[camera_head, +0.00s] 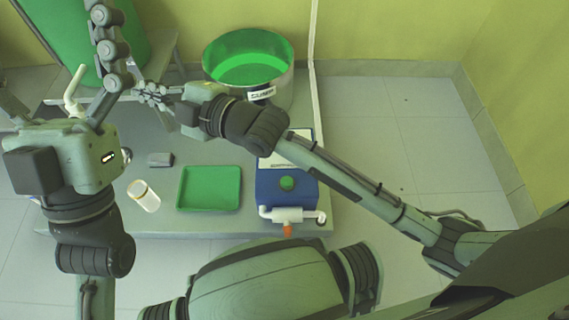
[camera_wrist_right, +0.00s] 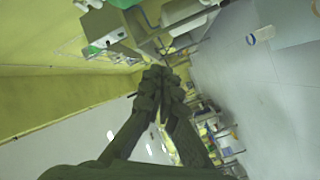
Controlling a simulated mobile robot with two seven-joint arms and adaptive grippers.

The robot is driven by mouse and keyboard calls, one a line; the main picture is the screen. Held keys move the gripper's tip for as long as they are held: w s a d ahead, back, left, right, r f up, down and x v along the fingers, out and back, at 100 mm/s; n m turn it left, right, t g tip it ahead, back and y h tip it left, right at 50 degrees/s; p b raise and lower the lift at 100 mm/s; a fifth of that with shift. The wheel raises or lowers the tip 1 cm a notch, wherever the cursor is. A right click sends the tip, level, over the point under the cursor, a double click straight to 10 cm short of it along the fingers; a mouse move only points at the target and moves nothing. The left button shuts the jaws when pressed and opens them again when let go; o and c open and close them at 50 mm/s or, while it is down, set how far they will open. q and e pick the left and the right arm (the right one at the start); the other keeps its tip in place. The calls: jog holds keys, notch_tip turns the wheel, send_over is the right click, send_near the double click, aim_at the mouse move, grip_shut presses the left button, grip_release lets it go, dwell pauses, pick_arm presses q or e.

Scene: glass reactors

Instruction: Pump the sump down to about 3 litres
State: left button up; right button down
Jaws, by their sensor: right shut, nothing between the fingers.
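A large green container (camera_head: 75,30) stands at the back left. The floor at the right is clear.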

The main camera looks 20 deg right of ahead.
jog(key=d+f+n+g+h+p, duration=0.1)
jog(key=d+f+n+g+h, duration=0.2)
jog(key=f, duration=0.5)
jog(key=d+f+n+g+h, duration=0.1)
jog(key=f+n+g+h, duration=0.25)
jog(key=f, duration=0.45)
pick_arm(q)
jog(key=w+d+f+g, duration=0.1)
jog(key=f+g, duration=0.1)
jog(key=w+d+f+g+p, duration=0.1)
jog(key=w+g, duration=0.1)
jog(key=shift+w+d+f+y, duration=0.1)
jog(key=shift+w+f+y, duration=0.2)
jog(key=shift+f+y, duration=0.1)
pick_arm(e)
jog(key=s+d+f+n+g+h, duration=0.2)
jog(key=d+f+n+h, duration=0.1)
jog(key=d, duration=0.6)
jog(key=s+d+f+n+g+h, duration=0.2)
jog(key=d+f+n+g+h, duration=0.1)
jog(key=d, duration=0.6)
jog(key=shift+d+h, duration=0.15)
jog(key=shift+h, duration=0.7)
